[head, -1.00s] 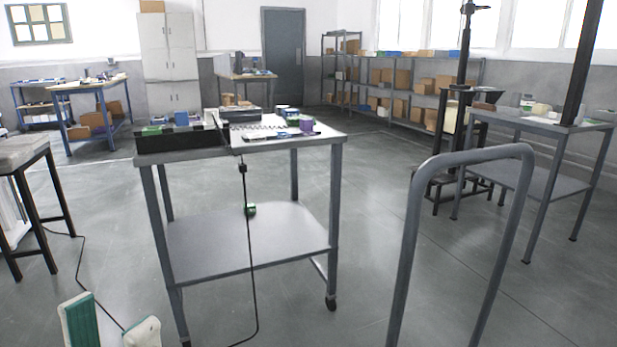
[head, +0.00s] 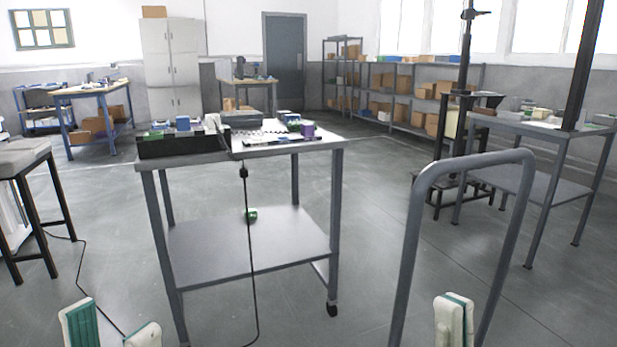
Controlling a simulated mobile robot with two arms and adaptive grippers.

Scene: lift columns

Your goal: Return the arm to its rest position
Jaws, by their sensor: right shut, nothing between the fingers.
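My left gripper (head: 111,327) is at the bottom left, with its white and green fingers spread apart and nothing visible between them. My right gripper (head: 454,321) is at the bottom right, its two fingers together and empty.
A grey cart (head: 341,143) stands ahead, with a black bin (head: 180,147) and small items on top. A green block (head: 250,214) lies on its lower shelf. A black cable (head: 247,260) hangs in front. A stool (head: 22,160) is at left; open floor surrounds the cart.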

